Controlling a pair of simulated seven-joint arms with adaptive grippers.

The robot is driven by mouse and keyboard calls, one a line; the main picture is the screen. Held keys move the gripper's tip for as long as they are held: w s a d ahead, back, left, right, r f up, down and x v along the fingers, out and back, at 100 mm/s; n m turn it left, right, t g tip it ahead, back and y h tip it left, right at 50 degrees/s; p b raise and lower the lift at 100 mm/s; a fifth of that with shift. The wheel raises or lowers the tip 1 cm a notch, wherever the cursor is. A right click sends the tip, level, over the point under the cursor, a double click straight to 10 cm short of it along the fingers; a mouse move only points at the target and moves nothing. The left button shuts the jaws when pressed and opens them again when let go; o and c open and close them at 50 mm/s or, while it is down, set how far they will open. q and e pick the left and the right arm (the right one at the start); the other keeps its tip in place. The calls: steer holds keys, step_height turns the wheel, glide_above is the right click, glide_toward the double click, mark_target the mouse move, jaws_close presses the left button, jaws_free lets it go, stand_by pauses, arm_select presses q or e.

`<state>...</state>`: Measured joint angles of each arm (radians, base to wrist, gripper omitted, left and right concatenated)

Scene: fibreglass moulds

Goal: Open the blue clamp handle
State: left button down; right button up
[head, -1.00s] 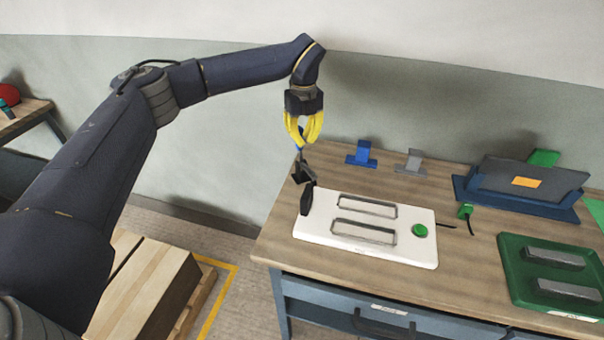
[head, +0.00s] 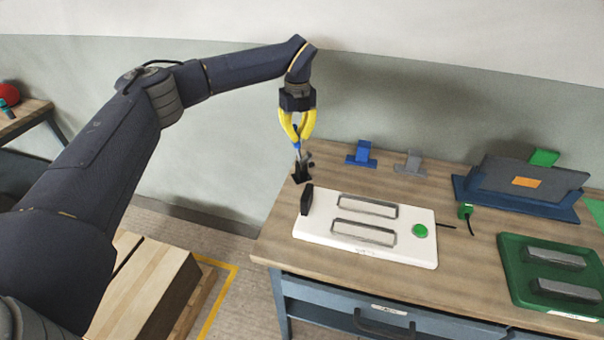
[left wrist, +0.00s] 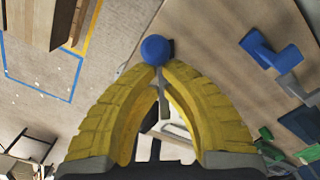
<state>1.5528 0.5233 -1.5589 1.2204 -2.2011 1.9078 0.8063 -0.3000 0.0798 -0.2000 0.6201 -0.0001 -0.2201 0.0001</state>
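The blue clamp handle (head: 296,143) stands up from a black clamp (head: 302,171) at the left back of the white fixture. Its round blue end also shows in the left wrist view (left wrist: 156,50), with a grey metal bar below it. My left gripper (head: 297,137) has yellow fingers closed around the handle from above. In the left wrist view, both fingertips (left wrist: 160,66) meet at the blue end. The white fixture (head: 320,238) has two grey-rimmed slots, a green button (head: 420,231) and a black block (head: 307,199) at its left edge. My right gripper is out of view.
A blue stand (head: 361,155) and a grey stand (head: 411,162) are at the table's back. A blue holder with a dark panel (head: 520,180) and a green tray (head: 512,270) with grey bars lie right. The wooden table's (head: 265,246) left edge is near the clamp.

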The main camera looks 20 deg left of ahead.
arm_select(q)
steer(key=shift+w+a+f, duration=0.3)
steer(key=shift+w+a, duration=0.4)
steer(key=shift+w, duration=0.15)
step_height(320, 180, up, 8)
steer(key=s+d, duration=0.1)
steer(key=shift+s+d, duration=0.15)
steer(key=shift+s, duration=0.15)
steer(key=shift+f, duration=0.1)
stand_by(0.5)
